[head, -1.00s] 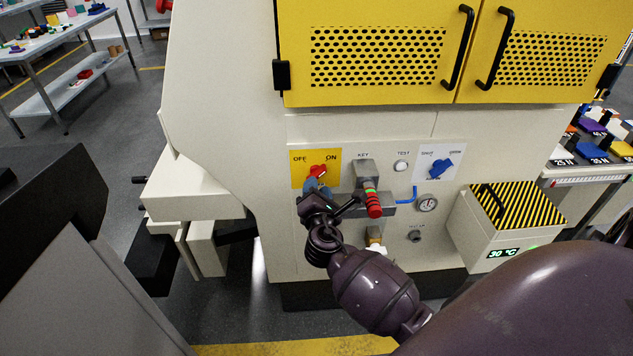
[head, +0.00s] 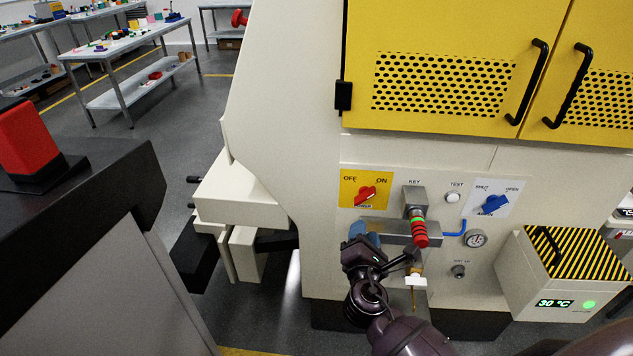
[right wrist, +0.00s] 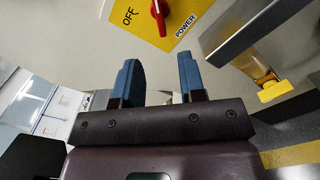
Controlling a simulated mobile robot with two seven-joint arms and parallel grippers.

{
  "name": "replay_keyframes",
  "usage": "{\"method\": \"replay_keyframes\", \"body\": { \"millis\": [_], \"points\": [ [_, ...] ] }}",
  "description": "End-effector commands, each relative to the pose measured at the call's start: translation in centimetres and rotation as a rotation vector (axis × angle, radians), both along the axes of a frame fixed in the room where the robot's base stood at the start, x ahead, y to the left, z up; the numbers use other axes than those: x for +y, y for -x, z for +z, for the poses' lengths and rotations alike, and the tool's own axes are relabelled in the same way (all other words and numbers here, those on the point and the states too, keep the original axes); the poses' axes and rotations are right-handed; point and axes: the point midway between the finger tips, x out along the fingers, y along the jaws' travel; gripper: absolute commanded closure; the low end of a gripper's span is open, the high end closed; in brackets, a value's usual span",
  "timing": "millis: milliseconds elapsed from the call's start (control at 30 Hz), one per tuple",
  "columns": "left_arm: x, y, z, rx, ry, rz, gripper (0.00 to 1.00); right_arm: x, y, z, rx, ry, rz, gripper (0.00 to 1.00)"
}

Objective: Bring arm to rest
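My right gripper (head: 368,240) is in front of the cream machine's control panel, just below the yellow power plate (head: 350,187) with its red knob (head: 365,194). In the right wrist view the two blue fingers (right wrist: 161,78) stand apart with nothing between them. The red knob (right wrist: 160,15) and the POWER lettering lie beyond the fingertips, apart from them. In the head view the knob's upper end tilts toward ON. My right arm comes up from the bottom edge; most of it is out of frame. My left gripper is not in view.
A striped-lid box (head: 560,270) reading 30 °C juts out at right.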

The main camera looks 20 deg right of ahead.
Motion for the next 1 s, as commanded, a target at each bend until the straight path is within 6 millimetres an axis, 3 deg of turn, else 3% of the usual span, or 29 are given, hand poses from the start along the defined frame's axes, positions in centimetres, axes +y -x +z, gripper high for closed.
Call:
{"method": "replay_keyframes", "body": {
  "millis": [233, 367, 567, 667, 867, 1000],
  "points": [
    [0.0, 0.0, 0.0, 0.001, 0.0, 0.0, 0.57, 0.0, 0.0, 0.0, -0.02, -0.031, 0.004, 0.63],
    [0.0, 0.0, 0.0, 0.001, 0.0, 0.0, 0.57, 0.6, -0.4, -0.4, -0.077, -0.191, 0.039, 0.63],
    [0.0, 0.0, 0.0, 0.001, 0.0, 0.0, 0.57, 2.6, -0.9, -1.6, -0.184, -0.686, 0.122, 0.63],
    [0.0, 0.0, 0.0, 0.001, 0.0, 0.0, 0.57, 3.6, -0.2, -2.7, -0.216, -0.951, 0.136, 0.63],
    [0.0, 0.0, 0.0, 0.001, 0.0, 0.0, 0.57, 5.2, 3.1, -5.6, -0.258, -1.471, 0.091, 0.63],
    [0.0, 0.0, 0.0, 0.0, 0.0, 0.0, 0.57, 5.8, 6.6, -7.6, -0.283, -1.803, 0.001, 0.63]
  ]
}}
